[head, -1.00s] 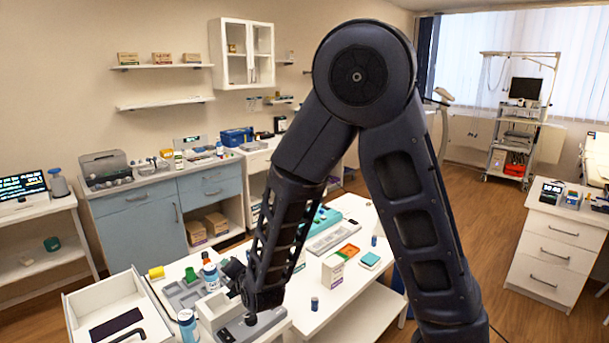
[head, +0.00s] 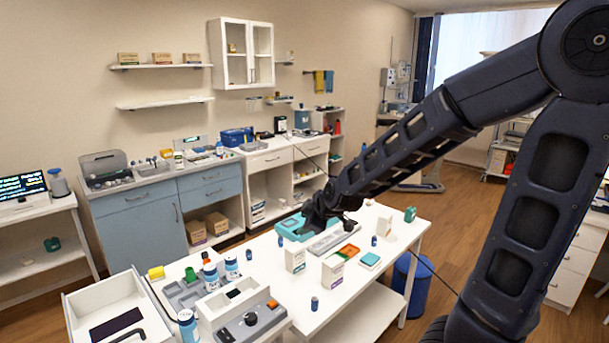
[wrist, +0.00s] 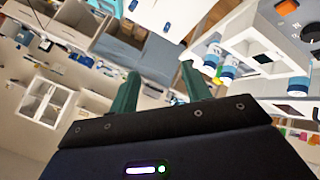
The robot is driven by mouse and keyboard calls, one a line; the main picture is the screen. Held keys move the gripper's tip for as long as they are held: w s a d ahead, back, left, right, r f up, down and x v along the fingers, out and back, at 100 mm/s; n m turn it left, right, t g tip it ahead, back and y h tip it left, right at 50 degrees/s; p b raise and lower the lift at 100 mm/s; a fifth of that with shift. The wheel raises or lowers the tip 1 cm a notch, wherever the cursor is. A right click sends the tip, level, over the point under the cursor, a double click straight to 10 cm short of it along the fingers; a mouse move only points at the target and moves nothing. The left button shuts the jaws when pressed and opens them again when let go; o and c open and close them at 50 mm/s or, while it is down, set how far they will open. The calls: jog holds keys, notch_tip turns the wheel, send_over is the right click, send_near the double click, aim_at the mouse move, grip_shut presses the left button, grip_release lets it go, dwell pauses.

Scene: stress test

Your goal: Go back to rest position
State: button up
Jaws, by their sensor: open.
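My gripper (wrist: 163,88) shows in the wrist view with its two green fingers apart and nothing between them. In the head view my arm reaches from the right side, and its dark end hangs above the far part of the white table (head: 272,262), near a teal tray (head: 291,229). The fingers themselves are hard to make out there. The wrist view looks tilted, with the wall cabinet at its left and the grey device with bottles at its upper right.
White boxes (head: 333,271), a teal block (head: 370,260) and small blue vials stand on the table. A grey device with a knob (head: 250,319) and bottles (head: 211,277) sit at the near left, beside an open drawer (head: 85,309). A blue bin (head: 410,285) stands on the floor.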

jog(key=s+d+r+m+g+h, duration=0.1)
jog(key=s+d+r+m+h, duration=0.1)
jog(key=s+d+m, duration=0.3)
jog(key=s+d+r+m+g+h, duration=0.1)
jog(key=s+d+r+m, duration=0.3)
jog(key=d, duration=0.9)
jog(key=s+d+r+m+g+h, duration=0.1)
jog(key=s+d+r+m+h, duration=0.1)
jog(key=s+d+m, duration=0.4)
jog(key=d+r+m, duration=0.1)
jog(key=d, duration=0.2)
jog(key=shift+s+d+m+h, duration=0.2)
jog(key=shift+d+m+h, duration=0.1)
